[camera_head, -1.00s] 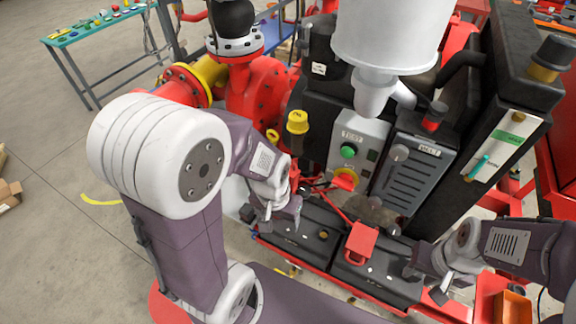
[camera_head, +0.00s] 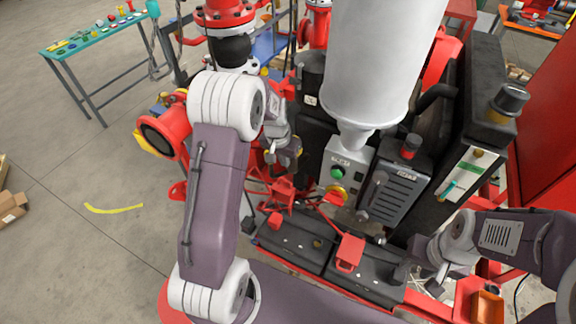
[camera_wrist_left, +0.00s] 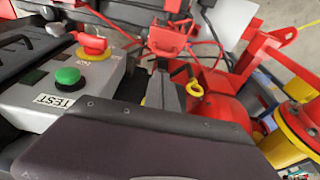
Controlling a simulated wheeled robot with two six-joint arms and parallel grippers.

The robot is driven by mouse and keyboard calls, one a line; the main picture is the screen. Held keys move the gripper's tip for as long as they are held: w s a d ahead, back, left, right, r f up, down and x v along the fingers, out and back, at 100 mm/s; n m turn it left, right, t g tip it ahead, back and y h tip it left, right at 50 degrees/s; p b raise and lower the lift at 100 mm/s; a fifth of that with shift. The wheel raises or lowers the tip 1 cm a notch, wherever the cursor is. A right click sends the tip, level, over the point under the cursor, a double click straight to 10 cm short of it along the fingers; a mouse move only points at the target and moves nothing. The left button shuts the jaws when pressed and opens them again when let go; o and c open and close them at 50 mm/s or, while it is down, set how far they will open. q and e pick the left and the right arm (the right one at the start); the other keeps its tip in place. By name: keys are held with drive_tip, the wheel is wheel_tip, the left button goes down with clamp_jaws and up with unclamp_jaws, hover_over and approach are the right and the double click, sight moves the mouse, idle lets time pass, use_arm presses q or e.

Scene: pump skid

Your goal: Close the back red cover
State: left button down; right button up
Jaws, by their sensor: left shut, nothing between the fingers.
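The back red cover (camera_head: 282,189) is a small red part at the rear-left of the black battery units, and it looks raised. A red cover, likely the same one, shows at the top middle of the left wrist view (camera_wrist_left: 168,38). A front red cover (camera_head: 349,252) sits on the right battery unit. My left gripper (camera_head: 285,161) is shut and empty, above and behind the back cover, apart from it in the picture. Its dark fingers also show in the left wrist view (camera_wrist_left: 163,88). My right gripper (camera_head: 421,280) appears open and empty, right of the batteries.
The control box (camera_head: 347,170) with green button and yellow-red switch stands behind the batteries. A white cylinder (camera_head: 375,65) rises above it. Red pump piping (camera_head: 172,130) is at the left.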

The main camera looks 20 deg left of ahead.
use_arm(q)
drive_tip(key=p+x, duration=0.2)
drive_tip(key=x, duration=0.8)
drive_tip(key=shift+d, duration=0.15)
drive_tip(key=shift+w+f, duration=0.1)
drive_tip(key=shift+f, duration=0.05)
